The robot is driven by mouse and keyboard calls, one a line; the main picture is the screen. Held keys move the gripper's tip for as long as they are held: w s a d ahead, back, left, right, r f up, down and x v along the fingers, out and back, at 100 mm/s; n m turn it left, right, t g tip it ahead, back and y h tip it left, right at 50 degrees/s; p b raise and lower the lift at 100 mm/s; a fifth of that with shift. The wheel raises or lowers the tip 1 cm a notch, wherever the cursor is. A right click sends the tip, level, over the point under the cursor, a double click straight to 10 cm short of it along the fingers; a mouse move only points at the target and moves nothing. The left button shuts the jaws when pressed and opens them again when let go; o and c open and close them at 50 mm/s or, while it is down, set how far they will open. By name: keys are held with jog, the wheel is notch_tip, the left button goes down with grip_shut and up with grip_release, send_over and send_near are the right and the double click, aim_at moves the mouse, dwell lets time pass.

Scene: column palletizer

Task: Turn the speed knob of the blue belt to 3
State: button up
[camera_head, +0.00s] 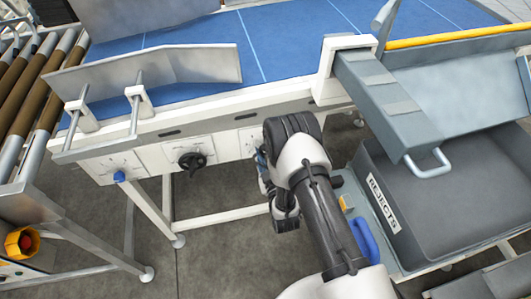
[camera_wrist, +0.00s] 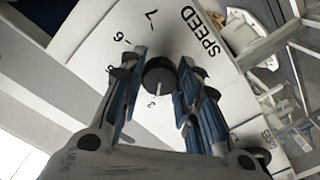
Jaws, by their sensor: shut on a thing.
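The black speed knob (camera_wrist: 160,77) sits on a white panel (camera_wrist: 215,75) marked SPEED, in the middle of the wrist view. My gripper (camera_wrist: 160,71) is shut on it, one blue-padded finger on each side. Dial figures like 6 and 7 show at the upper left. In the head view, my gripper (camera_head: 262,170) is at the front panel below the blue belt (camera_head: 205,38); my arm hides the knob there.
A grey REJECTS bin (camera_head: 480,142) stands right of my arm. A red button on a yellow housing (camera_head: 22,243) is at lower left. Floor shows below the belt frame.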

jog(key=o, duration=1.1)
jog(key=v, duration=0.7)
jog(key=shift+s, duration=0.2)
